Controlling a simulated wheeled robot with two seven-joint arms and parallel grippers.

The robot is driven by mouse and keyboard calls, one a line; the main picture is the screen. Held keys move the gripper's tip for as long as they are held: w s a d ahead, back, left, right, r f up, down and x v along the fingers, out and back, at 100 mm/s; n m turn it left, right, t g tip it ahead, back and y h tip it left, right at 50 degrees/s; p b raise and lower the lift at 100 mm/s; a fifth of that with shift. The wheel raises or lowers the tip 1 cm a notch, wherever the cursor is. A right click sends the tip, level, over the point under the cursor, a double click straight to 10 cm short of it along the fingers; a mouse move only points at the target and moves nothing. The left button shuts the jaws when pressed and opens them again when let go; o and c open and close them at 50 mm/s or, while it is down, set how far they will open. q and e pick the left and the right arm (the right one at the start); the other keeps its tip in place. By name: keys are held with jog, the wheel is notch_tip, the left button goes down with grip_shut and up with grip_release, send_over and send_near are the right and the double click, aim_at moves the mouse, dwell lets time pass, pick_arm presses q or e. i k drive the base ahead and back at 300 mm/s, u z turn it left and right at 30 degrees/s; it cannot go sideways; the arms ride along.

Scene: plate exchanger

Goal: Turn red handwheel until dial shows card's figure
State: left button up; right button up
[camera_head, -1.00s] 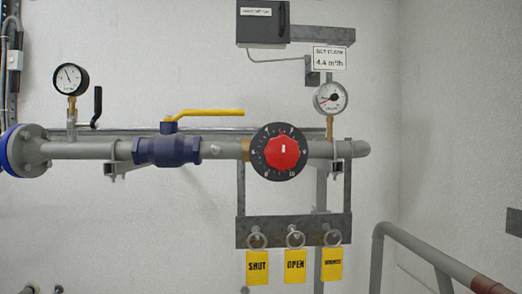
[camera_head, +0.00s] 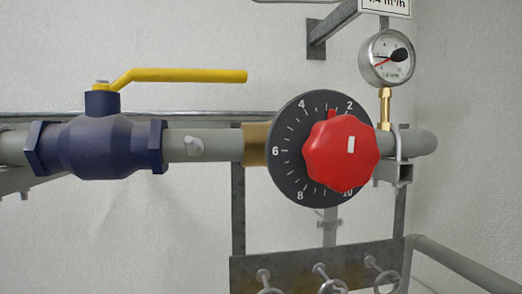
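The red handwheel (camera_head: 341,153) sits in front of a black numbered scale disc (camera_head: 289,128) on the grey pipe. A white mark shows on the wheel's face, and a red pointer at its top edge lies between 4 and 2 on the disc. The round dial gauge (camera_head: 388,58) stands on a brass stem right of and above the wheel; its needle points left, its exact reading too small to tell. The card (camera_head: 385,5) is cut off at the top edge; its lower part shows a figure ending in ".4 m³/h". Neither of my grippers is in view.
A blue valve (camera_head: 103,146) with a yellow lever (camera_head: 185,75) sits on the pipe to the left. Below the wheel is a grey bracket plate (camera_head: 300,262) with several hooks and rings. A grey rail (camera_head: 465,262) is at lower right.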

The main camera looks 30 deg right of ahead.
aim_at(341, 152)
jog(key=u, duration=0.95)
jog(key=i, duration=1.1)
jog(key=z, duration=3.6)
